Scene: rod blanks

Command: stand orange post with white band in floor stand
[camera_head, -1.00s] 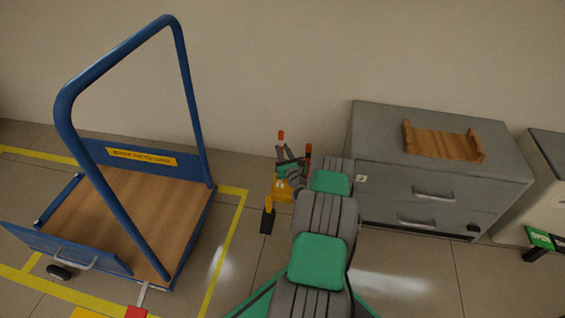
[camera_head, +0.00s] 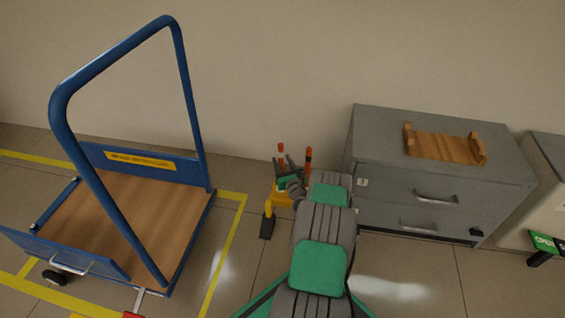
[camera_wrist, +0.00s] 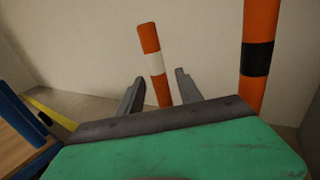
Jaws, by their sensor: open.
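The orange post with the white band (camera_wrist: 155,64) rises between the two fingers of my open gripper (camera_wrist: 158,90) in the wrist view. Its lower end is hidden behind my gripper. In the head view, the left orange post (camera_head: 281,149) appears to be this one, rising above the yellow floor stand (camera_head: 281,194). My gripper (camera_head: 286,164) is beside it, over the stand. The stand is partly covered by my arm, so the post's seat in it is hidden.
A second orange post, with a black band (camera_wrist: 258,58), stands close on the right. A yellow piece with a black base (camera_head: 267,222) is in front of the stand. A blue trolley (camera_head: 128,162) stands left, a grey drawer cabinet (camera_head: 385,135) right, with the wall behind.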

